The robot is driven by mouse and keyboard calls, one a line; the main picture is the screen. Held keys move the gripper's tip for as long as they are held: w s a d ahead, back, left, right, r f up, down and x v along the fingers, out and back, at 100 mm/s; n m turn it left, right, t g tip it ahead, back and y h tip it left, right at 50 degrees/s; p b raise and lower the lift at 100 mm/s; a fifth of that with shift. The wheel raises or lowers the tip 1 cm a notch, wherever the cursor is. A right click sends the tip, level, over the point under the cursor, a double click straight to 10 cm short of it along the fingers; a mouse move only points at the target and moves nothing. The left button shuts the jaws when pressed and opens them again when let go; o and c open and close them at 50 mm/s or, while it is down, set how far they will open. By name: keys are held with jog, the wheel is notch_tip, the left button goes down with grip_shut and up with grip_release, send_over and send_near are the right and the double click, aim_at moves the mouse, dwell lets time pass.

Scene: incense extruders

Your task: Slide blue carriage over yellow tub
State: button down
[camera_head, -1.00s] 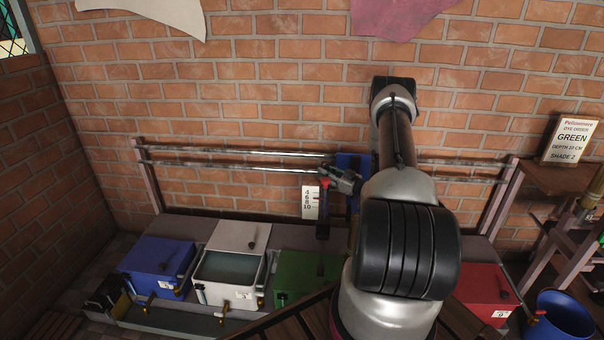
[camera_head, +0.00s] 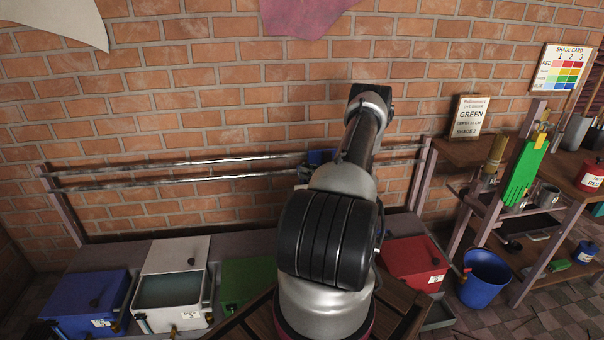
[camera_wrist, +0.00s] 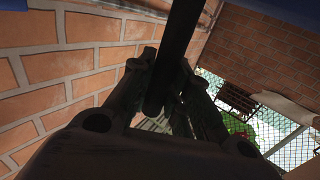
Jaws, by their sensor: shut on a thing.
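The blue carriage (camera_head: 321,156) is on the two metal rails (camera_head: 180,173) along the brick wall. Only a small blue part shows left of my arm in the head view. My gripper (camera_wrist: 168,70) is shut on a dark bar (camera_wrist: 181,25) in the wrist view. The bar appears to belong to the carriage, with blue edges in the upper corners. In the head view my arm hides most of the gripper and carriage. No yellow tub shows; my arm covers the stretch between the green tub (camera_head: 246,277) and the red tub (camera_head: 412,261).
A blue tub (camera_head: 85,302) and a white open tub (camera_head: 172,291) stand at left. A blue bucket (camera_head: 485,278) is on the floor at right. A shelf bench with a green-order sign (camera_head: 470,117) and green gloves (camera_head: 523,172) stands beyond the rails' right end.

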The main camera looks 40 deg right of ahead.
jog(key=c, duration=1.3)
grip_release()
jog(key=v, duration=1.2)
